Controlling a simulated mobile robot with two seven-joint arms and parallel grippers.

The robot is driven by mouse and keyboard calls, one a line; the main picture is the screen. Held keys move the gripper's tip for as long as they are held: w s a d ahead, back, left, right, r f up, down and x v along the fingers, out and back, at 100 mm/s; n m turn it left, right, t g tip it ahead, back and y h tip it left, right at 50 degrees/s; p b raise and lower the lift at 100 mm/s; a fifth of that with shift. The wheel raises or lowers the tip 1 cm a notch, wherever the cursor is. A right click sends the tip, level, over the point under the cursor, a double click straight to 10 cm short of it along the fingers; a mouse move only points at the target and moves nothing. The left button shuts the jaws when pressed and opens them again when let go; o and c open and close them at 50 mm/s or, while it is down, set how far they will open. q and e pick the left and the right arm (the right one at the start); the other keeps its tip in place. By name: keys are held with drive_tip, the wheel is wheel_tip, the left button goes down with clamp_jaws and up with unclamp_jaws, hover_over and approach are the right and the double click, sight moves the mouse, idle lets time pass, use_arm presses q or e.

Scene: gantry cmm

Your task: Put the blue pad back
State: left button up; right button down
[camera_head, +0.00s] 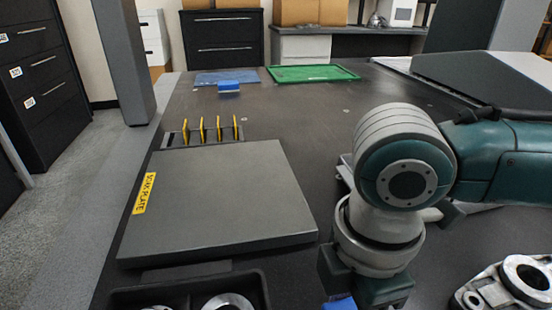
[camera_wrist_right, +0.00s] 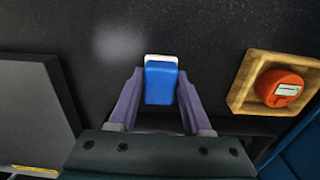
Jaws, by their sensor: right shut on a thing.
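The blue pad (camera_wrist_right: 161,84), with a white end, is between the two purple-grey fingers of my right gripper (camera_wrist_right: 160,75) in the right wrist view. The gripper is shut on it, above the dark table top. In the head view only a bit of the blue pad (camera_head: 341,303) shows at the bottom edge, below my right wrist. Another blue block (camera_head: 229,87) lies far back on the table, at the front edge of a flat blue mat (camera_head: 229,76). My left gripper is not in view.
A grey soak plate (camera_head: 225,195) lies at centre left, with a rack of yellow pieces (camera_head: 203,131) behind it. A green tray (camera_head: 312,74) is at the back. An orange round thing (camera_wrist_right: 281,86) sits in a wooden box (camera_wrist_right: 241,85). A metal flanged part (camera_head: 505,285) is at lower right.

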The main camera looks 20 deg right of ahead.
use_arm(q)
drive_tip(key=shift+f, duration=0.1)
use_arm(e)
drive_tip(key=shift+f, duration=0.35)
drive_tip(key=shift+c, duration=1.7)
unclamp_jaws()
drive_tip(key=shift+f, duration=0.1)
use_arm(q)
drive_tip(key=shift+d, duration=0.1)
use_arm(e)
wheel_tip(320, 180, up, 12)
drive_tip(key=p, duration=0.5)
drive_tip(key=s+a+m+t+y, duration=0.2)
drive_tip(key=s+a+m+y, duration=0.15)
drive_tip(key=a, duration=0.45)
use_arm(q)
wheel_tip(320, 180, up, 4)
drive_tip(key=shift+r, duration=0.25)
use_arm(e)
drive_tip(key=s+d+f+m+t+h, duration=0.1)
drive_tip(key=s+d+f+m+h, duration=0.1)
drive_tip(key=s+d+m, duration=0.3)
drive_tip(key=d+m+h, duration=0.1)
drive_tip(key=d+m, duration=0.3)
drive_tip(key=m, duration=0.1)
drive_tip(key=shift+d+f+t, duration=0.15)
drive_tip(key=shift+f+t, duration=0.05)
drive_tip(key=shift+t, duration=0.1)
